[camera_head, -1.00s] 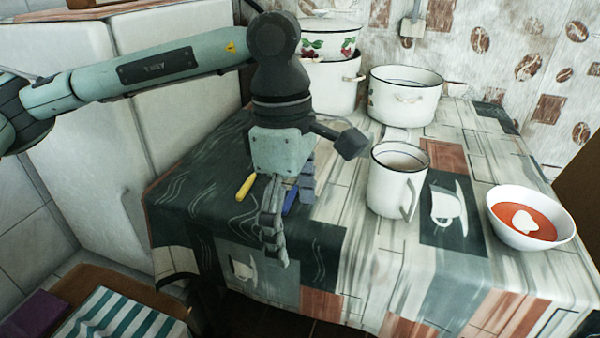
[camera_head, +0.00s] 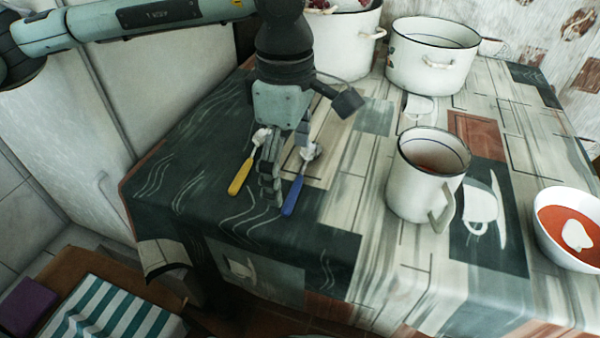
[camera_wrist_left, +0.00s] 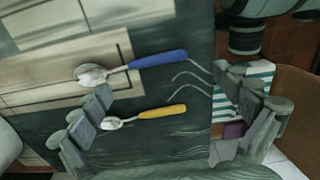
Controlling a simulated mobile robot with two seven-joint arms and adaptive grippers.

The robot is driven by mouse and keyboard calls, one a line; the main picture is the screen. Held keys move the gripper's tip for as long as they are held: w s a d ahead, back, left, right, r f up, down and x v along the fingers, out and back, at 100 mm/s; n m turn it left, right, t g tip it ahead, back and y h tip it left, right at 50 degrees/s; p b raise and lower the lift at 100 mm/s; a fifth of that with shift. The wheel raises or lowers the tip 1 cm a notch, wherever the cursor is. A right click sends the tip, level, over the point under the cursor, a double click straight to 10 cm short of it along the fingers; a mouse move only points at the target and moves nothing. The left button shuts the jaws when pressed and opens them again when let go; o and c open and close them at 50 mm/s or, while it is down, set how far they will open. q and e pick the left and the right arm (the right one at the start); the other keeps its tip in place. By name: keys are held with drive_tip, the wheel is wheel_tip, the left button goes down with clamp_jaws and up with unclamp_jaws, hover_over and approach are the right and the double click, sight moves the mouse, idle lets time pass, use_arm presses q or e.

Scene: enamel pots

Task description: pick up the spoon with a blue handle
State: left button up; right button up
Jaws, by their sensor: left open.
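The spoon with a blue handle (camera_head: 293,193) lies on the dark part of the tablecloth, its bowl toward the back of the table. In the left wrist view the blue spoon (camera_wrist_left: 158,60) shows whole, with its metal bowl at left. A spoon with a yellow handle (camera_head: 240,176) lies beside it; in the wrist view this yellow spoon (camera_wrist_left: 162,111) is below the blue one. My left gripper (camera_head: 271,190) is open, pointing down over the area between the two handles. In the wrist view the gripper's fingers (camera_wrist_left: 165,95) stand apart, with nothing held. My right gripper is not in view.
A white mug (camera_head: 425,185) with red contents stands right of the spoons. A bowl of red soup (camera_head: 575,232) is at the far right. White enamel pots (camera_head: 432,60) stand at the back. A striped cloth (camera_head: 115,308) lies low at the left.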

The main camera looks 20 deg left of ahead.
sight(291, 191)
use_arm(q)
wheel_tip(291, 191, down, 4)
drive_tip(key=shift+w+f, duration=0.1)
drive_tip(key=shift+w, duration=0.05)
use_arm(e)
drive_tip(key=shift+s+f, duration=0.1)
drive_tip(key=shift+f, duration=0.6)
use_arm(q)
drive_tip(key=shift+c, duration=0.6)
drive_tip(key=c, duration=1)
drive_tip(key=shift+r, duration=0.2)
drive_tip(key=shift+c, duration=0.2)
drive_tip(key=shift+r, duration=0.25)
drive_tip(key=r, duration=0.3)
drive_tip(key=shift+s+r, duration=0.3)
drive_tip(key=s+r+b, duration=0.1)
drive_tip(key=s+r, duration=0.5)
drive_tip(key=s, duration=0.5)
drive_tip(key=shift+d+r, duration=0.3)
drive_tip(key=shift+d, duration=0.15)
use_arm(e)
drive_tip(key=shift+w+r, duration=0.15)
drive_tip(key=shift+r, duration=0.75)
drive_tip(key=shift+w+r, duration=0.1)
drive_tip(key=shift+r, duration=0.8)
